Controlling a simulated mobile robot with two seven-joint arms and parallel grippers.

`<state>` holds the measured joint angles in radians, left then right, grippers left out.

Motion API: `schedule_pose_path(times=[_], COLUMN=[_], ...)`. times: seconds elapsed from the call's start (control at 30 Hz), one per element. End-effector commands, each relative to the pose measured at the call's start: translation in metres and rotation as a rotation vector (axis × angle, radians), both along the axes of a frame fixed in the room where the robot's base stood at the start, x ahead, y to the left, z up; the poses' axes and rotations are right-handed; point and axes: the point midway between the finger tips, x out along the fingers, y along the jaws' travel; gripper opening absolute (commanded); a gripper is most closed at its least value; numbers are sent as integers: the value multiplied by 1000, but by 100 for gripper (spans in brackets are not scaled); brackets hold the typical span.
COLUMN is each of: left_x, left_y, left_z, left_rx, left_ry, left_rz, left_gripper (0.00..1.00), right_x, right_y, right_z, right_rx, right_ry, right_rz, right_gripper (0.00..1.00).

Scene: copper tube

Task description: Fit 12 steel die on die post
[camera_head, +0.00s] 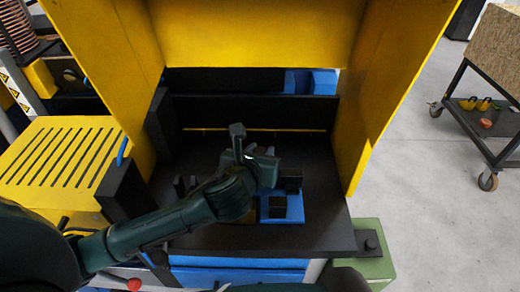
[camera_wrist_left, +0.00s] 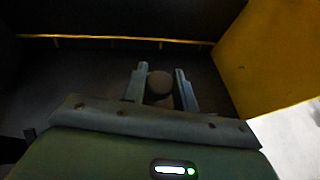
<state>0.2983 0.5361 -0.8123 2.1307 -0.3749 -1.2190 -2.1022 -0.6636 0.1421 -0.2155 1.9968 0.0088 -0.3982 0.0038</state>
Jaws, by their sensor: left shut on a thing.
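My left gripper (camera_head: 268,160) reaches over the black bed inside the yellow machine frame. In the left wrist view its two fingers (camera_wrist_left: 160,88) are shut on a round grey-brown piece (camera_wrist_left: 159,84). Its rounded end shows between the fingertips; I cannot tell for certain whether it is the steel die. A blue block (camera_head: 286,212) with dark square pieces on it lies on the bed, just below and right of the gripper. My arm hides part of the bed, and I cannot make out the die post. My right gripper is not in view.
Yellow side panels (camera_head: 378,95) and a yellow top beam (camera_head: 255,35) enclose the bed (camera_head: 320,225). A slotted yellow cover (camera_head: 60,155) is at left. A green block (camera_head: 372,250) stands at the front right corner. A wheeled cart (camera_head: 490,95) stands far right on open floor.

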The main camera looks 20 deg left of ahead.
Motion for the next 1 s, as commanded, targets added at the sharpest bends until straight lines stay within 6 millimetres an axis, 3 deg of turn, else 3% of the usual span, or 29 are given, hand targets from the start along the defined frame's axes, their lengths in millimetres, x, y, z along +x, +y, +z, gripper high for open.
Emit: schedule_pose_path(times=[0.53,0.57,0.83,1.0], left_x=[1,1,0,0], left_y=[0,0,0,0], left_z=[-10,-9,-11,-11], left_rx=[0,0,0,0], left_ry=[-7,-7,-2,-1], left_rz=[-1,-1,-1,0], left_gripper=[0,31,53,54], right_x=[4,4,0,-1], right_y=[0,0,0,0], right_z=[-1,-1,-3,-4], right_rx=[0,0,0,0], right_ry=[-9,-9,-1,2], right_rz=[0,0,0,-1], right_gripper=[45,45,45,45])
